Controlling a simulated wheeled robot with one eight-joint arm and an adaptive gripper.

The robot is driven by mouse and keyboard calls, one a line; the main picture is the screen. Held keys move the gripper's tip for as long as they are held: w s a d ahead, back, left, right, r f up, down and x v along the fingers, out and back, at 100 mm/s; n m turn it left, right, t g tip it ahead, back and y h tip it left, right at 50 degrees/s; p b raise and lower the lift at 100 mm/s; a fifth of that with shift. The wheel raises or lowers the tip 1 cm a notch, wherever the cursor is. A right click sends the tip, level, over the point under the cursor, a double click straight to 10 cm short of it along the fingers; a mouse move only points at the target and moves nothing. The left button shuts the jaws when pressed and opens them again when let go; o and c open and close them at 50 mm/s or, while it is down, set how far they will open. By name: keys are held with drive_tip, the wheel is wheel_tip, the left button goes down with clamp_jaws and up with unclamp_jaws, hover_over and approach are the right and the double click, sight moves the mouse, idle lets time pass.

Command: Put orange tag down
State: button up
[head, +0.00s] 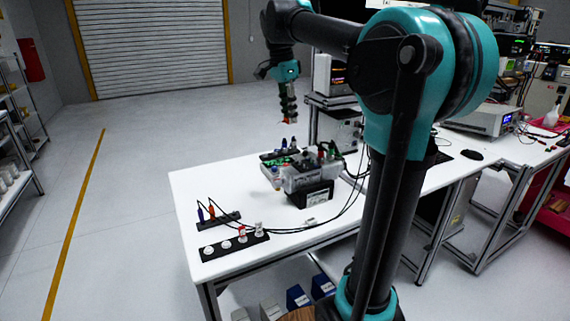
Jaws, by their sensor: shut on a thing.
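My gripper (288,116) hangs from the teal arm, pointing down, above the back of the white table. It is shut on a small orange piece, the orange tag (285,122), of which only a bit shows at the fingertips. The tag is in the air, apart from the table and the things below it. Its shape and how the fingers sit on it are too small to tell.
Below my gripper, a dark holder with coloured pieces (280,154) stands beside a grey and black device (308,180) with cables. Black strips with white round parts (234,245) and plugs (219,220) lie at the front left. The table's left part (200,183) is bare.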

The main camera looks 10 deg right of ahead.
sight(290, 170)
wheel_tip(290, 170, down, 16)
drive_tip(key=shift+f, duration=0.2)
drive_tip(key=shift+f, duration=0.1)
idle(0.3)
drive_tip(key=o, duration=0.8)
drive_tip(key=r, duration=0.4)
drive_tip(key=a+r, duration=0.1)
drive_tip(key=r, duration=0.7)
drive_tip(key=shift+s+a, duration=0.25)
drive_tip(key=shift+a, duration=0.15)
